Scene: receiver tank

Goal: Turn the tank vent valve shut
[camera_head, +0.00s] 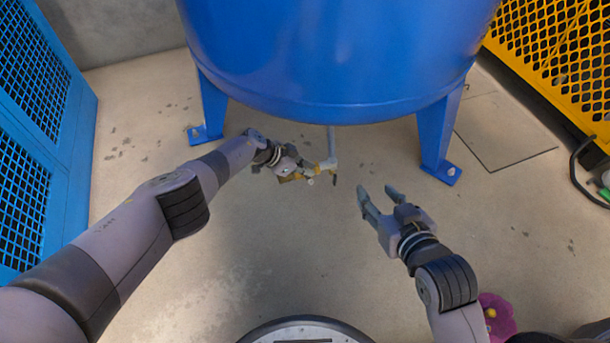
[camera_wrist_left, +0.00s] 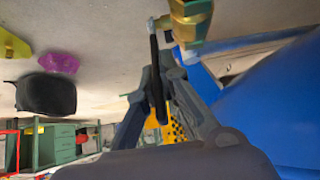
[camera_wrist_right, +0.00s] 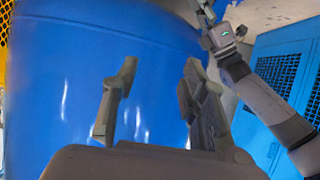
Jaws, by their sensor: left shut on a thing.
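The blue tank (camera_head: 340,60) stands on blue legs. A thin pipe runs down from under it to the brass vent valve (camera_head: 328,164), which also shows close up at the top of the left wrist view (camera_wrist_left: 190,22). The valve's thin black lever (camera_wrist_left: 155,70) hangs down from the brass body. My left gripper (camera_head: 312,173) is at the valve, its fingers (camera_wrist_left: 162,70) shut on the lever. The fingers partly hide the lever. My right gripper (camera_head: 377,192) is open and empty, right of the valve and apart from it; its spread fingers (camera_wrist_right: 157,85) face the tank wall.
Tank legs stand left (camera_head: 212,108) and right (camera_head: 436,138) of the valve. A blue mesh panel (camera_head: 35,130) is at the left and a yellow mesh guard (camera_head: 550,60) at the right. A magenta flower-shaped thing (camera_head: 497,315) lies near my right arm. The floor around the valve is clear.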

